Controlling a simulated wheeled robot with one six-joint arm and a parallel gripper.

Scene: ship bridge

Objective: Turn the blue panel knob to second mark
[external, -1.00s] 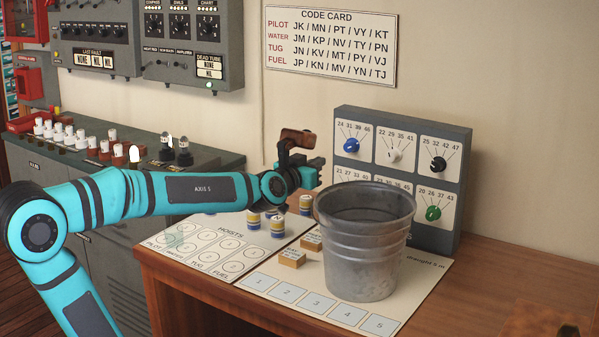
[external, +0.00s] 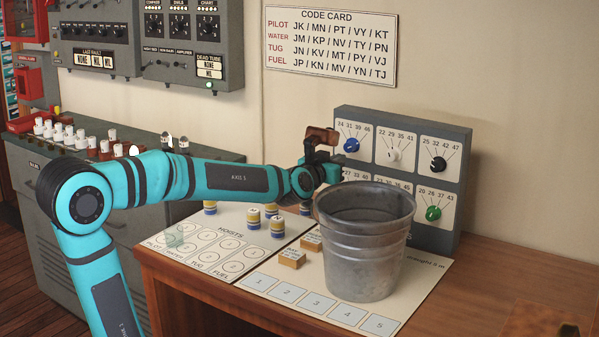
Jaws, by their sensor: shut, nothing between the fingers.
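The blue knob (external: 351,145) is at the top left of the grey panel (external: 464,190), under a scale of several numbered marks reading 24, 31, 39, 46. Which mark it points to is too small to tell. My gripper (external: 340,166) is shut and empty, just left of and below the blue knob in the picture, close to the panel face. Whether it touches the panel cannot be told. A white knob (external: 394,155), a black knob (external: 438,164) and a green knob (external: 433,213) are on the same panel.
A metal bucket (external: 365,250) stands in front of the panel and hides its lower part.

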